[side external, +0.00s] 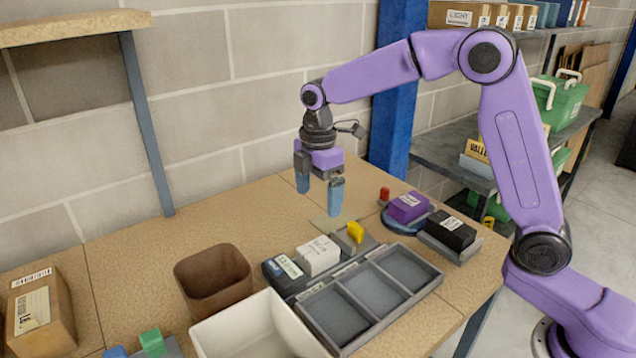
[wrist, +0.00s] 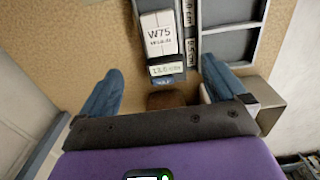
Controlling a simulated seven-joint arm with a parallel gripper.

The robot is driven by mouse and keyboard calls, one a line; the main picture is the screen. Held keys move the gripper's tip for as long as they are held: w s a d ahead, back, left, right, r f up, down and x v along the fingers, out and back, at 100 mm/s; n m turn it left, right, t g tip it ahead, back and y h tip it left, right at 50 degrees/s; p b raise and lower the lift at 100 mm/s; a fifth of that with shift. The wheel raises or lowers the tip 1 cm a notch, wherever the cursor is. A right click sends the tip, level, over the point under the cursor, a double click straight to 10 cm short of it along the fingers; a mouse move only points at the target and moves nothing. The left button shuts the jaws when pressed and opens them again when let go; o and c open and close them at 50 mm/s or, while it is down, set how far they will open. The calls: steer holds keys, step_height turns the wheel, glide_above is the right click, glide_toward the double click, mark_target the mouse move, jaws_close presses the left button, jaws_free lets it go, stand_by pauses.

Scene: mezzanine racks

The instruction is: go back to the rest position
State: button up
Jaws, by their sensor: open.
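My gripper (side external: 319,190) hangs above the wooden workbench (side external: 130,235), fingers pointing down. Its two blue fingertips are apart with nothing between them in the side view. In the wrist view the open fingers of my gripper (wrist: 160,92) frame part of the bench, and a white box marked W75 (wrist: 158,28) lies beyond them. The fingers touch nothing that I can see.
A grey three-compartment tray (side external: 436,286), empty, lies at the bench's front. Near it are a brown bin (side external: 213,278), a white bin (side external: 250,330), a dark box (side external: 284,271), a yellow piece (side external: 355,231), a purple box (side external: 407,207) and a black box (side external: 451,230). A block wall stands behind.

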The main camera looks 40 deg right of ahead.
step_height(320, 180, up, 2)
steer(key=shift+r, duration=0.1)
steer(key=s+d+f+m, duration=0.1)
steer(key=s+d, duration=0.2)
steer(key=s, duration=0.8)
steer(key=s+d+f+m, duration=0.1)
steer(key=s+d+m, duration=0.1)
steer(key=s, duration=0.9)
steer(key=s+d+f+m, duration=0.1)
steer(key=s+d, duration=0.3)
steer(key=s, duration=0.7)
steer(key=shift+s+m, duration=0.35)
steer(key=shift+m, duration=0.35)
